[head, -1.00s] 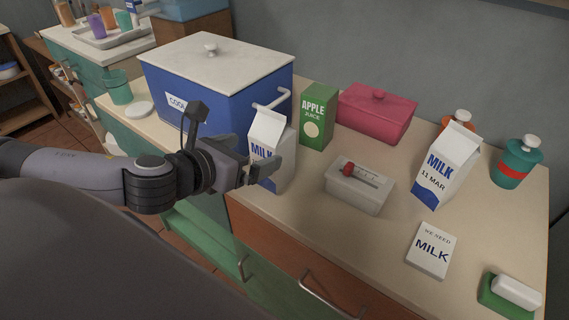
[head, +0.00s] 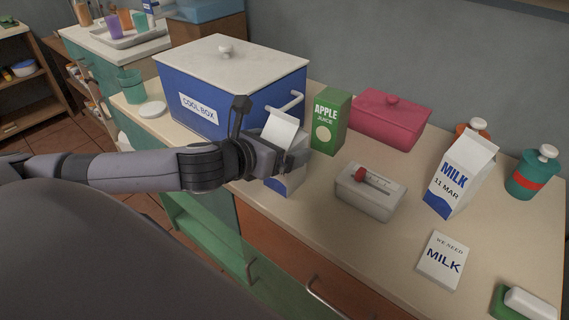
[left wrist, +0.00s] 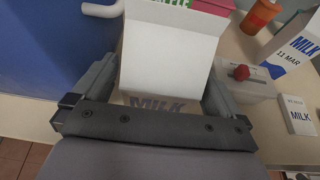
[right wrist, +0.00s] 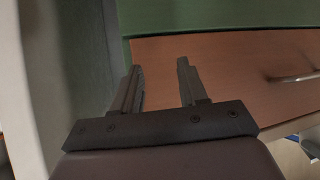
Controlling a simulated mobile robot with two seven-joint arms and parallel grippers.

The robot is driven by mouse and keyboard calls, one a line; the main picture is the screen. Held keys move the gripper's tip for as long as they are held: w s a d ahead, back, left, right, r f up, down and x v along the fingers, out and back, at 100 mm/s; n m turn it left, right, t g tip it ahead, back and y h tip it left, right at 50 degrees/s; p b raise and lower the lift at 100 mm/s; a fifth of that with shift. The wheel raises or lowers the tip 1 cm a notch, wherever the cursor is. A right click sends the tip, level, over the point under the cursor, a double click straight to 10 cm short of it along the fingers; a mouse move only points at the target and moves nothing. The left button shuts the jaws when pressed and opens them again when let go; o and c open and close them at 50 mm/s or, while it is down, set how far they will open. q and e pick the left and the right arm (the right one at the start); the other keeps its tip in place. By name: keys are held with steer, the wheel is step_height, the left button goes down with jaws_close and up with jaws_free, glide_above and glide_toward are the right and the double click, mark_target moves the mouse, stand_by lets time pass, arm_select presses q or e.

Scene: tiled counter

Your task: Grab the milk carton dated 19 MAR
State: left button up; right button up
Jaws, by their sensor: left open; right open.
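A white and blue milk carton (head: 281,130) stands by the cool box, its front mostly covered by my left gripper (head: 292,157). The open left fingers reach to either side of this carton. In the left wrist view the carton (left wrist: 166,62) stands between the two fingers, with the word MILK partly showing; its date is hidden. I cannot tell whether the fingers touch it. A second milk carton (head: 462,174), dated 11 MAR, stands upright at the right. My right gripper (right wrist: 160,76) is open and empty, low before a drawer front.
The blue cool box (head: 198,107) and green apple juice carton (head: 328,122) stand close behind. A white box with a red knob (head: 371,193) is to the right. A pink box (head: 390,120), MILK note (head: 442,261), teal jar (head: 531,174) and soap dish stand around.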

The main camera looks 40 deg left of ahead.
arm_select(q)
steer(key=shift+c, duration=0.3)
steer(key=c, duration=1.5)
steer(key=shift+r, duration=0.1)
jaws_close()
